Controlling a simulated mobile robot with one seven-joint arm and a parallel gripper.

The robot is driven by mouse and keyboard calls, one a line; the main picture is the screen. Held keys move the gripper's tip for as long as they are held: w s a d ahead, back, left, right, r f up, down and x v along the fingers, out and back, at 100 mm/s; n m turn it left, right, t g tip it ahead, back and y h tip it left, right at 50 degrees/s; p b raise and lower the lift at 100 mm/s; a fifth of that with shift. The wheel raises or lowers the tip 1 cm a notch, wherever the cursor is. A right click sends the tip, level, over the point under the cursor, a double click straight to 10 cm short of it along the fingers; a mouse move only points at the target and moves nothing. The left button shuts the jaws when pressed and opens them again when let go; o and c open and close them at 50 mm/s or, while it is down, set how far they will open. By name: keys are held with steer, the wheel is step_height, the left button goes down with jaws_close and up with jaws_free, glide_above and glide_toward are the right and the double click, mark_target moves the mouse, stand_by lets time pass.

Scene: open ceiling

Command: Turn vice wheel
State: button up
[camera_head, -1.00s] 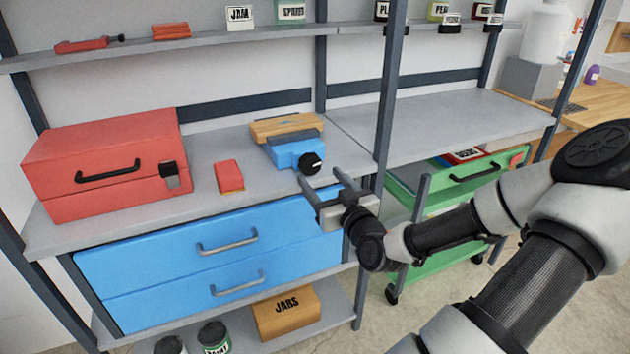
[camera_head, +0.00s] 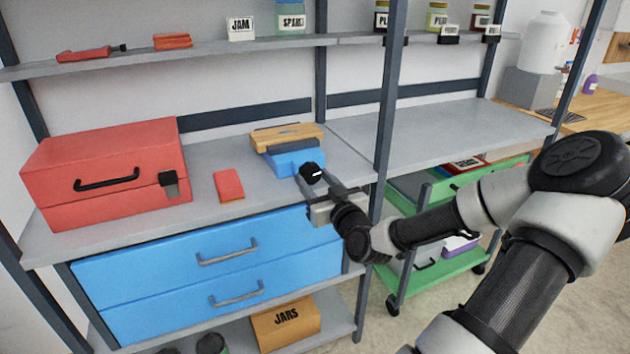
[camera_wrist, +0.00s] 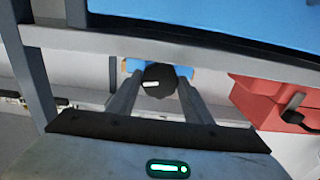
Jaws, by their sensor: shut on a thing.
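The vice (camera_head: 290,159) is blue with wooden jaws on top and stands on the grey workbench near its front edge. Its round black wheel (camera_head: 311,173), with a white mark, faces the front. My gripper (camera_head: 315,180) is at the wheel, its fingers on either side and shut on it. In the wrist view the black wheel (camera_wrist: 160,80) sits between the two grey fingertips, with the blue vice body just behind it. The fingers partly hide the wheel's sides.
A red toolbox (camera_head: 105,165) and a small red block (camera_head: 229,185) stand left on the bench (camera_head: 200,160). Blue drawers (camera_head: 215,260) lie below. A dark shelf post (camera_head: 390,100) rises right of the vice, with a green cart (camera_head: 440,275) beyond.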

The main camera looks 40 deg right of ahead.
steer(key=shift+r+m+p, duration=0.25)
steer(key=shift+m+p, duration=0.55)
steer(key=shift+p, duration=0.05)
steer(key=shift+f+m+p, duration=0.1)
steer(key=shift+m+p, duration=0.6)
steer(key=shift+m, duration=0.4)
steer(key=shift+f+m, duration=0.15)
steer(key=shift+m, duration=0.25)
steer(key=o, duration=1.1)
steer(key=shift+c, duration=0.2)
